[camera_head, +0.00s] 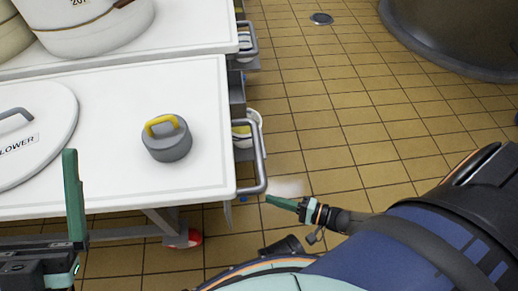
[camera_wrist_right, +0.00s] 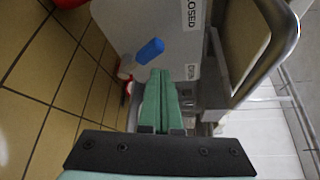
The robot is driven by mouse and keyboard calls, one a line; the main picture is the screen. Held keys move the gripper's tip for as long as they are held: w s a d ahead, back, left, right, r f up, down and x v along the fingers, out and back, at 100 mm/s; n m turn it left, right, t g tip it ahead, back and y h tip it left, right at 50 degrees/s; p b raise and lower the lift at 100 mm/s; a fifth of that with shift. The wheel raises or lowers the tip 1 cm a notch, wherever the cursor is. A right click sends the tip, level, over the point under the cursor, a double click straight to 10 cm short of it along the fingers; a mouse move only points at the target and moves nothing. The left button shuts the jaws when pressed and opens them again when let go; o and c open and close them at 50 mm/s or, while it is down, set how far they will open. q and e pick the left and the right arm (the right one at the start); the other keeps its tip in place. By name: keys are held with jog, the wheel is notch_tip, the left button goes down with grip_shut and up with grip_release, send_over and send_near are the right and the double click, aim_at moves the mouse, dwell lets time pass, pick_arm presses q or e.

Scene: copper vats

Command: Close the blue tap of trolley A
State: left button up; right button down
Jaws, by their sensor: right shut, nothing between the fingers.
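The blue tap handle (camera_wrist_right: 150,50) shows in the right wrist view, slanting in front of a grey panel with a "CLOSED" label (camera_wrist_right: 192,14). In the head view, only a small blue bit (camera_head: 242,198) shows below the table edge. My right gripper (camera_head: 268,198) is shut and empty, beside the table's metal side handle. Its green fingertips (camera_wrist_right: 160,74) appear just below the blue handle in the wrist view; I cannot tell whether they touch it. My left gripper's one visible finger (camera_head: 73,195) stands upright at the left, with no second finger beside it.
The white trolley top (camera_head: 110,110) carries a grey weight with a yellow handle (camera_head: 168,138) and a round lid (camera_head: 40,130). A metal side handle (camera_head: 261,160) sticks out near my right gripper. Tiled floor (camera_head: 330,110) lies open to the right.

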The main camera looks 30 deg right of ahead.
jog(key=v, duration=0.4)
jog(key=shift+d+r, duration=0.1)
jog(key=shift+d, duration=0.15)
dwell(0.3)
